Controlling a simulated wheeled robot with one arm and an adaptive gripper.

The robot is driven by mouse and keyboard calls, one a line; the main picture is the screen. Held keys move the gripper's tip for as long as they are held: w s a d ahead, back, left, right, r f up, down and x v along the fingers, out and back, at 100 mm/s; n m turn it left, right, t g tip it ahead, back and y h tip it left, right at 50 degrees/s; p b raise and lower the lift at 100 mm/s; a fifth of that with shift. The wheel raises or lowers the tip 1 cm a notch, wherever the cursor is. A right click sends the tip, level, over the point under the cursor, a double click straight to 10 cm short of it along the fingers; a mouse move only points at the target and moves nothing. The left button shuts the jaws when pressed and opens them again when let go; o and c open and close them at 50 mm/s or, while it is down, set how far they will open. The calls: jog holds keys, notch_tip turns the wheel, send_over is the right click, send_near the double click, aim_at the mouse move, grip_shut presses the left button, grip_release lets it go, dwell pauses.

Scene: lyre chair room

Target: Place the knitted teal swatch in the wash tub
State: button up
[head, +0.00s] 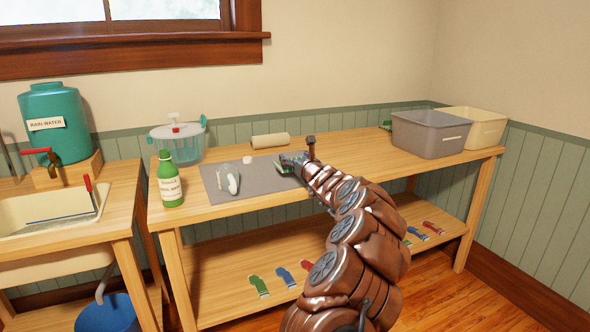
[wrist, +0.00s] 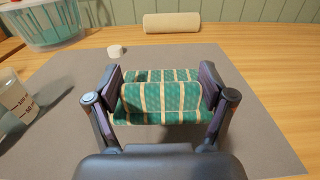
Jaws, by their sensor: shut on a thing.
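The knitted teal swatch (wrist: 160,101) has cream stripes and looks folded or curled between the two fingers in the wrist view. My gripper (wrist: 160,98) is shut on it, over the grey mat (wrist: 65,95); whether the swatch touches the mat I cannot tell. In the head view my gripper (head: 290,160) is at the mat's right part, and the swatch shows only as a small green patch. A grey tub (head: 432,132) and a cream tub (head: 487,127) stand at the bench's right end; no label tells which is the wash tub. Their insides are mostly hidden.
A clear lidded spinner-like bowl (head: 177,142), a green bottle (head: 170,180) and a clear measuring cup (head: 228,179) are on the left.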

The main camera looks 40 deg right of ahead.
jog(key=shift+f, duration=1.5)
jog(key=shift+f, duration=0.2)
jog(key=o, duration=1)
jog(key=shift+f+b, duration=0.1)
jog(key=shift+b, duration=0.35)
jog(key=shift+r+v, duration=0.15)
jog(key=shift+v, duration=1.05)
jog(key=shift+r+v, duration=0.15)
jog(key=shift+v, duration=1)
jog(key=shift+s+a+f, duration=0.1)
jog(key=shift+s+f, duration=0.05)
jog(key=shift+s, duration=0.6)
jog(key=shift+b+v, duration=0.35)
jog(key=shift+v, duration=0.45)
